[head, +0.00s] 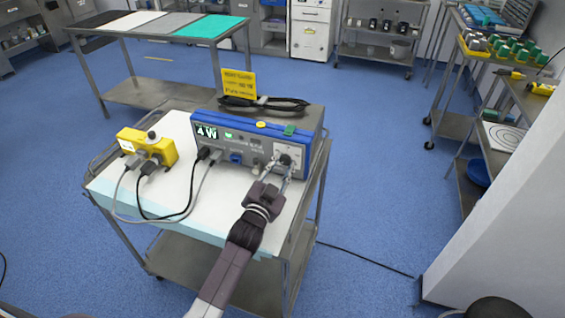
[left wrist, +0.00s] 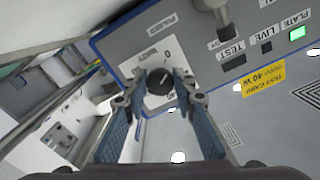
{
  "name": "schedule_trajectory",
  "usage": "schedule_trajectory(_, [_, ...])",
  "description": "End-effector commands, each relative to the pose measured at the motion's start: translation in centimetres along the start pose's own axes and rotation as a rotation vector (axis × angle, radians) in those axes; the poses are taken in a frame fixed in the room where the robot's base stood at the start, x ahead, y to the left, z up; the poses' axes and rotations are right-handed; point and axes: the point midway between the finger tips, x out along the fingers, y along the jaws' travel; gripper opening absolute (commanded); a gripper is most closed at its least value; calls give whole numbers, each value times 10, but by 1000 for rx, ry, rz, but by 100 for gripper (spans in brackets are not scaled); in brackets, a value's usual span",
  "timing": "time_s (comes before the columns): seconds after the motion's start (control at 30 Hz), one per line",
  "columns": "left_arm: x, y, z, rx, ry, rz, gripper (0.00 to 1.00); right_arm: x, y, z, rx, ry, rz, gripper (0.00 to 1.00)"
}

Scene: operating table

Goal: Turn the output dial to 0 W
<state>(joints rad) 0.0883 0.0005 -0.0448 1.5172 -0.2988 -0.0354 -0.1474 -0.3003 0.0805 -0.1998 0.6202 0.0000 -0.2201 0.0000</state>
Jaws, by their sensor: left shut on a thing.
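A blue and grey generator unit (head: 250,147) stands on a cart, and its lit display (head: 206,132) reads 4 W. The black output dial (head: 285,159) is on a white panel at the right of its front. My left gripper (head: 284,166) reaches the dial from the front. In the left wrist view its two fingers are on either side of the dial (left wrist: 160,82), shut on it. A white pointer line shows on the dial, and a 0 mark is printed beside it. My right gripper is not in view.
A yellow box (head: 148,147) with plugged cables sits left of the unit on the cart (head: 110,197). A yellow card (head: 239,84) and a coiled dark cable (head: 263,103) are on top of the unit. Blue floor is open around the cart.

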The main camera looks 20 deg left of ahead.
Motion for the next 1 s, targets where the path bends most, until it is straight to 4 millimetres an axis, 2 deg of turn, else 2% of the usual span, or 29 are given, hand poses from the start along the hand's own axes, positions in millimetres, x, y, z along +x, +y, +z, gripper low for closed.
schedule_trajectory(0.4, [0, 2, 2, -209, -5, 1, 1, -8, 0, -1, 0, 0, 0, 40])
schedule_trajectory(1.0, [-1, 2, 2, -245, -6, 2, 1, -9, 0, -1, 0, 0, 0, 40])
